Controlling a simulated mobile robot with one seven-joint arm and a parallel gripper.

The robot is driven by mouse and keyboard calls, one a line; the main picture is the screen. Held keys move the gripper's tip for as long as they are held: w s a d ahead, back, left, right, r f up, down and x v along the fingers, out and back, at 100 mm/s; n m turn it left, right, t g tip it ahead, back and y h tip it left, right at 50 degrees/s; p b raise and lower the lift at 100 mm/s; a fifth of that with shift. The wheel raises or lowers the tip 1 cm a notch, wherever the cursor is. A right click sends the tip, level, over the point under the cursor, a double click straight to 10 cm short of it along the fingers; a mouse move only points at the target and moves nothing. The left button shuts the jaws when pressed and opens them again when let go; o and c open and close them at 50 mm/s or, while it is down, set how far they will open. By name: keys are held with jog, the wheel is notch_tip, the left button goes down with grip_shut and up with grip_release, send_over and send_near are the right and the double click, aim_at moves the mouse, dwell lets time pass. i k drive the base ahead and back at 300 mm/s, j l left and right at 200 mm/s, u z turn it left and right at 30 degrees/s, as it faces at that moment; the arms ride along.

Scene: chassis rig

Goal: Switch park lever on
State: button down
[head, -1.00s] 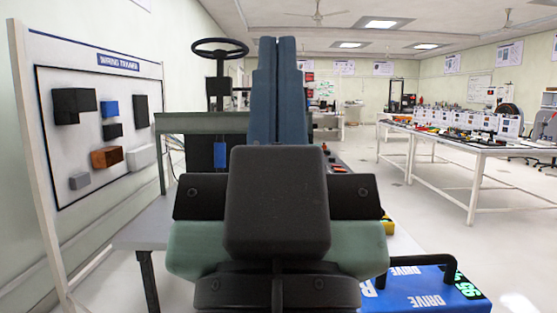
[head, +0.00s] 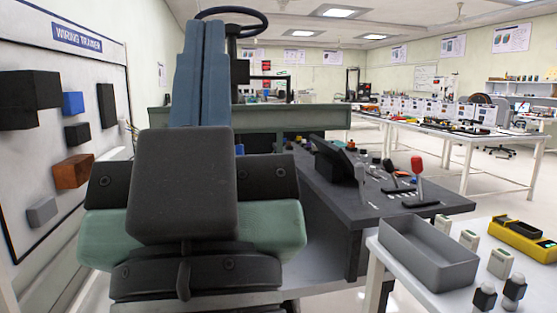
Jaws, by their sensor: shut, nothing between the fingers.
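A dark console (head: 340,200) stands right of the middle in the head view. Several levers rise from its top. One lever has a red knob (head: 417,164) and stands near the console's right end, slightly tilted. A dark-knobbed lever (head: 389,166) is just left of it, and a grey-knobbed lever (head: 360,171) is further left. No label is readable, so I cannot tell which one is the park lever or its setting. I cannot make out my gripper; large dark, green and blue parts fill the left-centre foreground, and they hide the console's left part.
A white table (head: 400,295) at the front right carries a grey open tray (head: 428,252), small switches and a yellow device (head: 525,240). A steering wheel (head: 232,20) stands behind. A wiring board (head: 85,130) lines the left wall. Open floor shows behind the console at right.

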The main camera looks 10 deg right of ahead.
aim_at(417, 162)
jog(key=i+l, duration=0.1)
jog(key=i, duration=1.05)
jog(key=i+l, duration=0.15)
jog(key=l, duration=0.2)
jog(key=i+l, duration=0.1)
jog(key=l, duration=0.25)
